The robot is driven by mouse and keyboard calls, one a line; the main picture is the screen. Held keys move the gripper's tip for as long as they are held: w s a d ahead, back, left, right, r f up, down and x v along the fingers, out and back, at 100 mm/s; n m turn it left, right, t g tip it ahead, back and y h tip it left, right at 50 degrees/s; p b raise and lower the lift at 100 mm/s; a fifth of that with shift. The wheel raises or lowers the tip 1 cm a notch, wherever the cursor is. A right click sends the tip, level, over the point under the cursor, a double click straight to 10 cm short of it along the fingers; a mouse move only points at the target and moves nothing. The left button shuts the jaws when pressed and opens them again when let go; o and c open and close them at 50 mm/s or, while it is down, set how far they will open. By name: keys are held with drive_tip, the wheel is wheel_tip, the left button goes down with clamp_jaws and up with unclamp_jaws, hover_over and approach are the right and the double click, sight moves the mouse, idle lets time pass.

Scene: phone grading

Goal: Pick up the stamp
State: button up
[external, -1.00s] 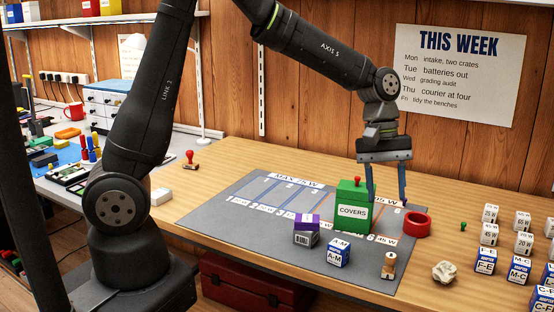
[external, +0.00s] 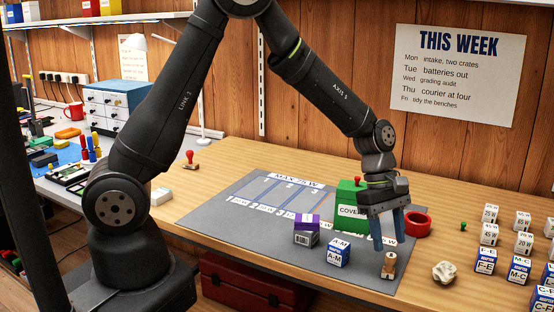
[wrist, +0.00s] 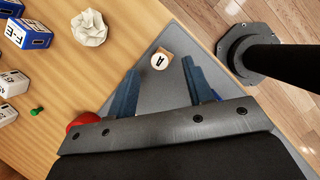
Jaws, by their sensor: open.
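A small wooden stamp-like piece (external: 389,267) stands on the front right of the grey mat (external: 215,212). In the wrist view its round white top with a black "A" (wrist: 159,62) shows at the level of my fingertips. My gripper (external: 388,243) is open and points down just above it, with one finger to each side in the wrist view (wrist: 159,68). Nothing is held. A red-knobbed stamp (external: 190,158) stands far off on the wooden bench, left of the mat.
Crumpled paper (external: 444,272) lies to the right, beside rows of labelled blocks (external: 485,262).

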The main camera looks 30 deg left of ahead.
sight(391, 254)
drive_tip(key=shift+x, duration=3.5)
drive_tip(key=shift+w, duration=0.1)
drive_tip(key=shift+c, duration=0.2)
clamp_jaws()
